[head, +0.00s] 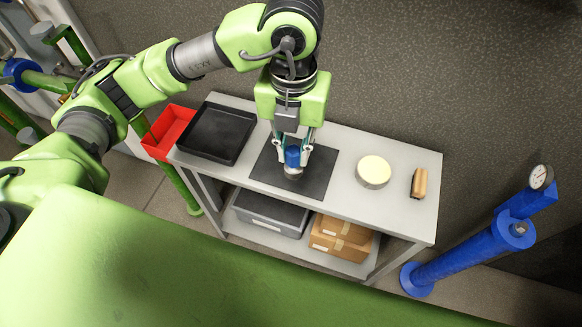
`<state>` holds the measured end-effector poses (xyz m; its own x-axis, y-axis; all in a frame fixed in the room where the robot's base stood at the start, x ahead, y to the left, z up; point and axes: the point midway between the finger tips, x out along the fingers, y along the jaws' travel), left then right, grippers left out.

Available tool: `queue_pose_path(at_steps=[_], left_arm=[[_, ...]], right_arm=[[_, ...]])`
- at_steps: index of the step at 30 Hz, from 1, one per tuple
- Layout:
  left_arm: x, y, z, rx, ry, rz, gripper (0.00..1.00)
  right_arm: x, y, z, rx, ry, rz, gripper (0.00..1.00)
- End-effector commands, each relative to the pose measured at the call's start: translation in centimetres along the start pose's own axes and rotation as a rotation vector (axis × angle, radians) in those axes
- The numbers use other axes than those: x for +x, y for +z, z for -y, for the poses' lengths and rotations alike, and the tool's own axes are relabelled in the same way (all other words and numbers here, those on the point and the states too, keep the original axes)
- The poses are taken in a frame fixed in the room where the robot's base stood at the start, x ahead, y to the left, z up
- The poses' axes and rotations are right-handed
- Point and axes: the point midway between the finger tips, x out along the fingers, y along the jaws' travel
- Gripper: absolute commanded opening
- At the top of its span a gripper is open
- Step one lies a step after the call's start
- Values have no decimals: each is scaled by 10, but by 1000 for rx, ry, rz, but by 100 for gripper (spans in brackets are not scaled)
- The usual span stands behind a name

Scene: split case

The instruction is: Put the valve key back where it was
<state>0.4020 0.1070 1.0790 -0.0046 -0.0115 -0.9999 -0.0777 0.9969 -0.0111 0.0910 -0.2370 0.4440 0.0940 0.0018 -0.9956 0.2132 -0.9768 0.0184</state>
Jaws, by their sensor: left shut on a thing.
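My left gripper (292,154) points down over the dark square mat (262,178) on the grey table. It is shut on a small blue object with a pale metal lower end (292,158). The object is upright between the fingers, over the middle of the mat. I cannot tell whether it touches the mat. No part that I can clearly name as a valve key shows; the fingers hide some of the held object. My right gripper is not in view.
On the table (343,199) are a black tray (217,133), a round cream-topped tin (373,171) and a wooden brush (419,183). A red bin (167,132) is at the left end. A grey crate (270,213) and cardboard boxes (341,238) are below. A blue pipe with a gauge (465,246) stands right.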

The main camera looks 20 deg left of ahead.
Motion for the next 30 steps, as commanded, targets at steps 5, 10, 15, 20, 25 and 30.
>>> queue_pose_path(at_steps=[5, 10, 15, 20, 25, 30], left_arm=[[-4, 0, 10, -325, 1, 1, 0], [-7, 1, 18, -641, 3, 3, 0], [-10, 1, 26, -955, 3, 6, 0], [-13, 0, 33, -1212, 4, 8, 0], [-14, 0, 37, -1389, 4, 11, 0], [-12, 2, 38, -1456, 4, 13, 0]], right_arm=[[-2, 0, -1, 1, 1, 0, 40], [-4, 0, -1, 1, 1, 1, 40], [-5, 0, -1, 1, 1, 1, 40], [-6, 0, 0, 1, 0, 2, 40], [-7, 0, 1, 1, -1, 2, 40], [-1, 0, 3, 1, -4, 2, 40]])
